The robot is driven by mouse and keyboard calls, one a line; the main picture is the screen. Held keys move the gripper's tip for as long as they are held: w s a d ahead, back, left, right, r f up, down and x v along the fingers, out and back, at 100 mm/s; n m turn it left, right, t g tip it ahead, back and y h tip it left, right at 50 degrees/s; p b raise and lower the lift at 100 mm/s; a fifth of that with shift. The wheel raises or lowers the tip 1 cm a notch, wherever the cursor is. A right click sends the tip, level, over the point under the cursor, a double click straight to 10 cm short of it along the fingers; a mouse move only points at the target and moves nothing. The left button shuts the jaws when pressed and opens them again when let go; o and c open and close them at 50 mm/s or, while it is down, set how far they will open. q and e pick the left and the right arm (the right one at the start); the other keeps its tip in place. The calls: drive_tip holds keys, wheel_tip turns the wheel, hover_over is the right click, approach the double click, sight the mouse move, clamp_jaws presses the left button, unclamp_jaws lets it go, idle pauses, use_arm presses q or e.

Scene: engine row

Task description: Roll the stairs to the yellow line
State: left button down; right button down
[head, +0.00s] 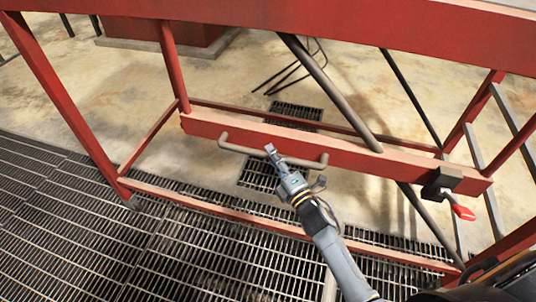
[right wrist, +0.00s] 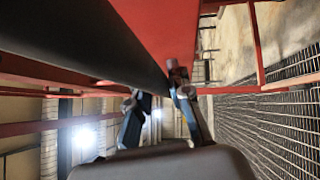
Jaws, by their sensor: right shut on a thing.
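The stairs are a red metal frame (head: 280,140) with posts, cross beams and dark diagonal rods, filling most of the head view. A grey handle bar (head: 243,151) is fixed to its middle beam. My right gripper (head: 271,152) is at the middle of this bar and shut on it. In the right wrist view the two fingers of my right gripper (right wrist: 158,106) meet the dark bar (right wrist: 85,40) close up, with the red beam (right wrist: 158,28) behind it. My left gripper is not in view. The yellow line does not show in either view.
A black bracket with a red-tipped lever (head: 462,212) sits at the beam's right end. Dark metal grating (head: 60,235) covers the near and left floor. Bare tan concrete (head: 90,80) lies beyond. A red block (head: 150,30) stands at the back left.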

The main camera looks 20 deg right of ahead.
drive_tip(key=shift+s+d+f, duration=0.1)
drive_tip(key=shift+s+d, duration=0.2)
drive_tip(key=shift+d, duration=0.2)
drive_tip(key=shift+s+d, duration=0.3)
drive_tip(key=shift+d, duration=0.2)
drive_tip(key=c, duration=1.2)
unclamp_jaws()
drive_tip(key=shift+s+d, duration=0.15)
drive_tip(key=shift+a, duration=0.2)
drive_tip(key=v, duration=1.1)
drive_tip(key=shift+s, duration=0.35)
